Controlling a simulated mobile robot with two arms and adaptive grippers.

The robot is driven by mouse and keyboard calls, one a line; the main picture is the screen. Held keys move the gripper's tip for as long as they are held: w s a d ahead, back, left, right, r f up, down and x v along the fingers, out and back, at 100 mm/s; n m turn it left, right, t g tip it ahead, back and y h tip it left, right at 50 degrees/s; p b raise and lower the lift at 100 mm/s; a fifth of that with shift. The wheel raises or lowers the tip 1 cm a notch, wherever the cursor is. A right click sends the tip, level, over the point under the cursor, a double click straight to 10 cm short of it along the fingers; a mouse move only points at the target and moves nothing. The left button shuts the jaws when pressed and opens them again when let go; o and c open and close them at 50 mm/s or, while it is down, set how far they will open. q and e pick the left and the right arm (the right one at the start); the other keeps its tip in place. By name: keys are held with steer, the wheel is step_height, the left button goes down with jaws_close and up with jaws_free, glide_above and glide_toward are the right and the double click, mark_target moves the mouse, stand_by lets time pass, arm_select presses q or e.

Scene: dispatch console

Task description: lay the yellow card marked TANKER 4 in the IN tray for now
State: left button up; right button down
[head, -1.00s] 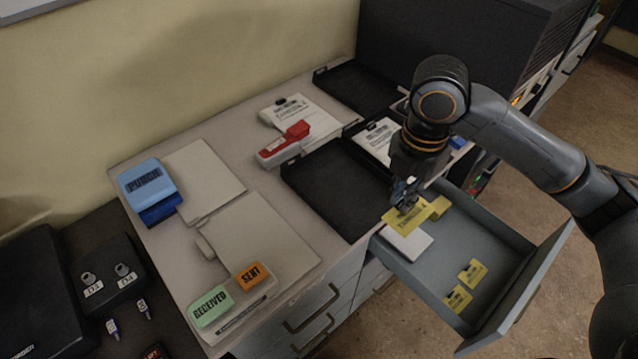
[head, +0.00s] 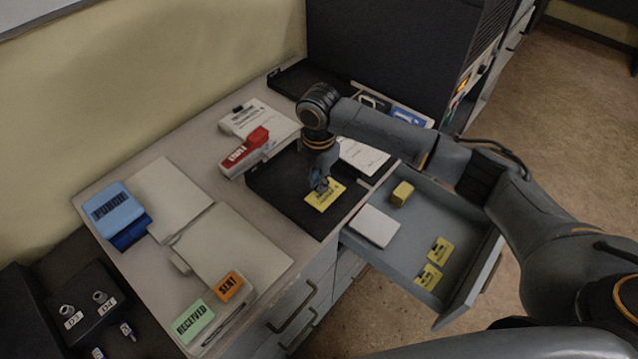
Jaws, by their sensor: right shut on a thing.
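A yellow card (head: 327,197) with dark print is in the fingers of my right gripper (head: 319,186). The print is too small to read surely. The gripper is shut on the card's far part and covers some of it. No IN label is legible on this tray. The rest of the tray floor that I see is bare. My left gripper is out of view.
Another black tray (head: 300,77) is behind. Stamps and folders are left.

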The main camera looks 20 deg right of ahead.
steer(key=shift+s+f+p, duration=0.1)
steer(key=shift+f+p, duration=0.2)
steer(key=shift+f, duration=0.65)
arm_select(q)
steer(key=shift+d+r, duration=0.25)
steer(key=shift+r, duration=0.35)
arm_select(e)
steer(key=shift+f, duration=0.15)
steer(key=shift+f, duration=0.1)
steer(key=c, duration=1.4)
jaws_free()
steer(key=shift+c, duration=0.2)
arm_select(q)
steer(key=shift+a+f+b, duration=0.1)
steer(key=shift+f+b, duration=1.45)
steer(key=shift+b, duration=0.05)
arm_select(e)
step_height(320, 180, up, 12)
